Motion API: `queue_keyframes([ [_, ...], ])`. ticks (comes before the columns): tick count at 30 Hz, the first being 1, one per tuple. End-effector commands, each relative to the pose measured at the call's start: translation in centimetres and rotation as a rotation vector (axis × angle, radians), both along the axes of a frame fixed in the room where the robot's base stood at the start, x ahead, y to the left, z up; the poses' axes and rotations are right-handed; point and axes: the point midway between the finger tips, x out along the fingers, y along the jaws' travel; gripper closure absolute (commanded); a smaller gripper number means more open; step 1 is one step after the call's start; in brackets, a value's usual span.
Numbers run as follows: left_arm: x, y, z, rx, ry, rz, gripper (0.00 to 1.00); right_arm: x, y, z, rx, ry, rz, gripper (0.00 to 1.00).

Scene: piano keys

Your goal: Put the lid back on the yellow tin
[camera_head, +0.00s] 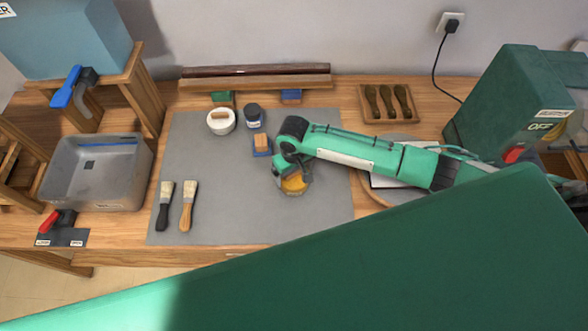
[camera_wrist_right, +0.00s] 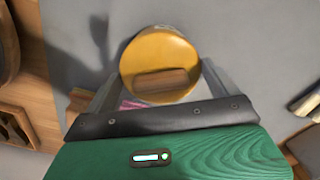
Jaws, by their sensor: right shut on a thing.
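My right gripper (camera_head: 292,182) is over the right part of the grey mat (camera_head: 230,210), pointing down. In the right wrist view, its fingers (camera_wrist_right: 162,78) are shut on the sides of a round yellow lid (camera_wrist_right: 158,52) with a brown wooden grip (camera_wrist_right: 161,82) across it. A bit of yellow (camera_head: 295,184) shows under the gripper in the head view. A pale rim shows at the edge of the yellow disc, but I cannot tell whether the lid sits on the tin or apart from it. My left gripper is not in view.
A white pot (camera_head: 221,121), a dark jar (camera_head: 253,115) and a wooden block on blue (camera_head: 262,144) stand at the mat's back. Two brushes (camera_head: 187,206) lie on its left. A grey bin (camera_head: 97,172) stands further left. The mat's middle is clear.

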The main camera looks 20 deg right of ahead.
Motion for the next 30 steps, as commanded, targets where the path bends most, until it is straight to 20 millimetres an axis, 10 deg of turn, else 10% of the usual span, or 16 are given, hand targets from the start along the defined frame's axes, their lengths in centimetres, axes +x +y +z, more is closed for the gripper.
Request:
queue_keyframes([
  [30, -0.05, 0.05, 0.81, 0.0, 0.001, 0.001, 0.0, -0.06, -0.02, -0.04, 0.0, 0.0, -0.001, 0.31],
])
